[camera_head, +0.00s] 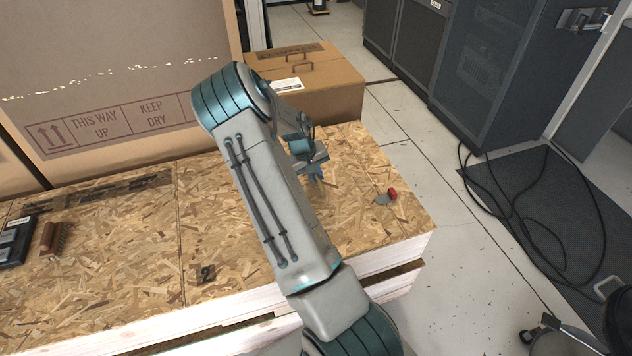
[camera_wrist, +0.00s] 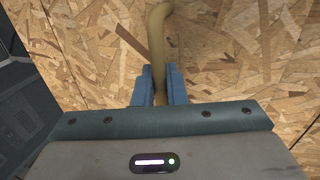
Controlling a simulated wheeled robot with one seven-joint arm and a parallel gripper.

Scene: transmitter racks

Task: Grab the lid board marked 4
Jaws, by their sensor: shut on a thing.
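My gripper (camera_wrist: 160,92) is shut on a tan, rope-like handle (camera_wrist: 157,38), which rises between the fingers and curves over against a chipboard surface in the wrist view. In the head view my gripper (camera_head: 313,172) is at the right part of the chipboard-topped crate, partly behind my arm. The chipboard lid (camera_head: 350,215) lies flat there. A dark mark reading 2 (camera_head: 205,272) shows on the chipboard left of my arm. I see no mark 4; my arm covers part of the top.
A red-handled scraper (camera_head: 391,194) lies right of my gripper. A wooden-handled brush (camera_head: 52,238) and a black case (camera_head: 14,242) lie at far left. Cardboard boxes (camera_head: 310,88) stand behind. Dark racks (camera_head: 485,75) and loose cables (camera_head: 535,250) are at right; floor between is clear.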

